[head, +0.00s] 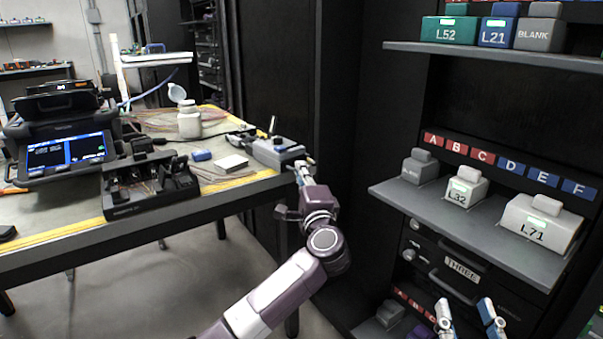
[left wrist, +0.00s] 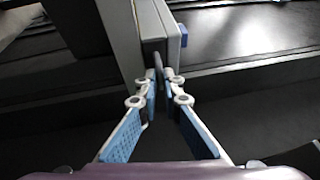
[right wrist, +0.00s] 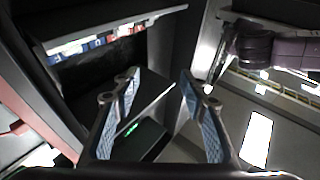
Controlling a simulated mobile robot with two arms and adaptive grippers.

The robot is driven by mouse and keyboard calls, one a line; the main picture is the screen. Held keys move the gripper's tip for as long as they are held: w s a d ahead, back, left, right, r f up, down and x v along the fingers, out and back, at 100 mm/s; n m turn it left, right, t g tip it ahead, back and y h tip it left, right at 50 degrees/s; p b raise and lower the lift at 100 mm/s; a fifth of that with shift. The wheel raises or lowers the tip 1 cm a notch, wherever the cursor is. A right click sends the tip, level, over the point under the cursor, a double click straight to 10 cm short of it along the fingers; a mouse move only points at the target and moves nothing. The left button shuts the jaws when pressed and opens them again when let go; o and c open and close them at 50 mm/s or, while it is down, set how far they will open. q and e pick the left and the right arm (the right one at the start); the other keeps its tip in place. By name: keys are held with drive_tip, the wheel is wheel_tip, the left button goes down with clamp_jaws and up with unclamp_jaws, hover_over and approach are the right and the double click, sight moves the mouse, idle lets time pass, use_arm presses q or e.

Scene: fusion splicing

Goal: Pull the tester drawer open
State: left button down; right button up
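The tester appears to be the grey box (head: 278,152) at the right corner of the workbench. In the left wrist view its grey front (left wrist: 152,25) faces my left gripper, with a small dark handle (left wrist: 158,64) sticking out. My left gripper (head: 304,166) is at this front. In the left wrist view its fingertips (left wrist: 161,78) are close together on both sides of the handle and look closed on it. I see no clear gap at the drawer front. My right gripper (head: 468,318) is open and empty, low in front of the shelf unit.
A workbench (head: 130,225) holds a splicer with a lit screen (head: 65,152), a black fixture (head: 150,185), a white bottle (head: 189,122) and a small white block (head: 232,163). A dark shelf unit (head: 480,225) with labelled boxes and a THREE drawer (head: 461,267) stands at the right.

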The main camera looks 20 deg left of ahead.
use_arm(q)
drive_tip(key=shift+f, duration=0.1)
idle(0.3)
drive_tip(key=s+d+p, duration=0.1)
drive_tip(key=s+d, duration=0.3)
drive_tip(key=d, duration=0.2)
drive_tip(key=shift+d+p, duration=0.35)
drive_tip(key=shift+d, duration=0.05)
use_arm(e)
wheel_tip(320, 180, down, 9)
drive_tip(key=d+g+h, duration=0.1)
drive_tip(key=g, duration=0.3)
drive_tip(key=shift+g+h, duration=0.3)
use_arm(q)
drive_tip(key=shift+s, duration=0.1)
use_arm(e)
drive_tip(key=shift+w+d, duration=0.1)
use_arm(q)
drive_tip(key=c, duration=2.1)
unclamp_jaws()
drive_tip(key=v, duration=1.2)
